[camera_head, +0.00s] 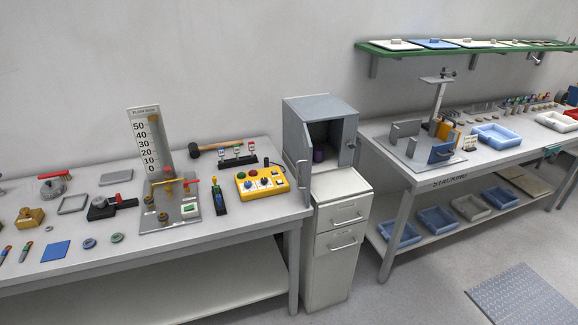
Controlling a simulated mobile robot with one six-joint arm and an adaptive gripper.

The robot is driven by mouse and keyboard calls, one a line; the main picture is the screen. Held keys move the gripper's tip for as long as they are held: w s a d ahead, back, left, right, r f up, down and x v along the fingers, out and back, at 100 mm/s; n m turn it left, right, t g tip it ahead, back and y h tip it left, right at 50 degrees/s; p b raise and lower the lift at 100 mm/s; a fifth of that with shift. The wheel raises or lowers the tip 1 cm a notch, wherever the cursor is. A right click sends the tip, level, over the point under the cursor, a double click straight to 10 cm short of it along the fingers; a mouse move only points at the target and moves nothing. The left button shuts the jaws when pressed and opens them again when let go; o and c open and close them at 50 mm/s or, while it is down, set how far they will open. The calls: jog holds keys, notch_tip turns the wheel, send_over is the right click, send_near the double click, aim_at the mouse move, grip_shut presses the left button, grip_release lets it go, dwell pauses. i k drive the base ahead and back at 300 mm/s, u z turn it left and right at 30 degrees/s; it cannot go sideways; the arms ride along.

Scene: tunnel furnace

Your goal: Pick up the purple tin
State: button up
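The purple tin (318,154) stands inside a small grey cabinet (305,110) in the middle of the view. My gripper is not in view.
The cabinet sits on a grey drawer unit (337,218) between two benches. The left bench (130,232) carries a yellow button box (262,184), a gauge board and tools. The right bench (385,173) holds a fixture and trays. A floor plate (520,300) lies front right.

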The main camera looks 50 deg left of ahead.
aim_at(318, 151)
jog(key=u, duration=1.8)
jog(key=i, duration=1)
jog(key=u, duration=0.1)
